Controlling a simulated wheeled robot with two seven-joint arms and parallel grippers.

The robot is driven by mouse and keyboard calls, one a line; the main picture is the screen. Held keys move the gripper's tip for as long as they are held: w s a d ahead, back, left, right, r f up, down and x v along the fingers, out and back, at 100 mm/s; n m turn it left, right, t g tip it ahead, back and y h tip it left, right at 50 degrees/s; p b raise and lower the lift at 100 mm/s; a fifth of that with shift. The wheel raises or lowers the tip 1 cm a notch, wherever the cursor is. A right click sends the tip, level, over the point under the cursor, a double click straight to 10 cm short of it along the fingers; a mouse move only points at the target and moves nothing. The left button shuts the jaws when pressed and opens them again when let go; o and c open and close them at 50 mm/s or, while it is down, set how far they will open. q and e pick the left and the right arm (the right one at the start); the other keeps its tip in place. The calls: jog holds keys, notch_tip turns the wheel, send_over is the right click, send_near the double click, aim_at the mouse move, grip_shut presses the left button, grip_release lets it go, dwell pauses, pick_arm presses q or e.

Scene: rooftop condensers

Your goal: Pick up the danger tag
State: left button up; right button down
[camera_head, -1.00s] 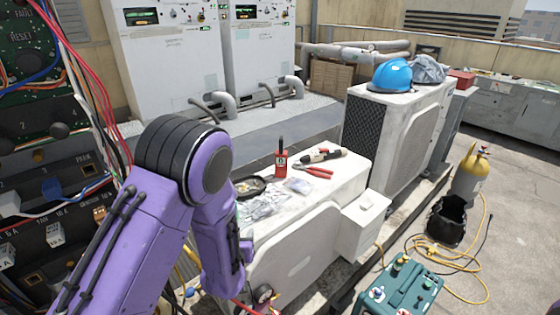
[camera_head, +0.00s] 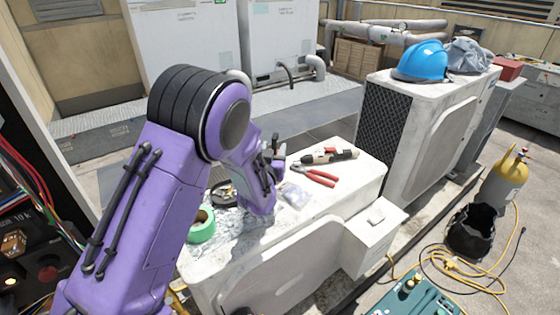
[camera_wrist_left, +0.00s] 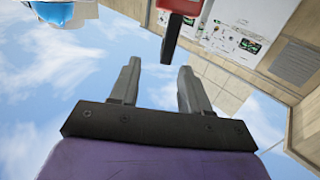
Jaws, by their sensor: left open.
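The danger tag appears to be the red upright piece (camera_wrist_left: 184,7) with a narrow dark stem, at the top edge of the left wrist view. That view is upside down, and the top edge cuts off part of the piece. In the head view my left gripper hides it almost wholly. My left gripper (camera_head: 271,163) is over the white unit top; its two fingers also show in the wrist view (camera_wrist_left: 159,68). They are apart with nothing between them. The stem's end is just beyond the fingertips, apart from them. My right gripper is not in view.
On the white unit (camera_head: 345,176) are red-handled pliers (camera_head: 316,175), a tan-and-black tool (camera_head: 330,156), a clear bag (camera_head: 295,194), a black dish (camera_head: 222,193), green tape (camera_head: 201,227) and crumpled foil (camera_head: 238,222). A blue helmet (camera_head: 421,62) sits on the unit behind.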

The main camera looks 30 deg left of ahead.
aim_at(274, 140)
pick_arm(q)
jog(key=p+x, duration=0.1)
jog(key=x, duration=0.2)
jog(key=a+p+x, duration=0.1)
jog(key=x, duration=0.2)
jog(key=shift+r, duration=0.2)
jog(key=shift+w+a+f, duration=0.1)
jog(key=shift+w+a, duration=0.1)
jog(key=shift+w, duration=0.15)
jog(key=shift+d, duration=0.1)
grip_shut()
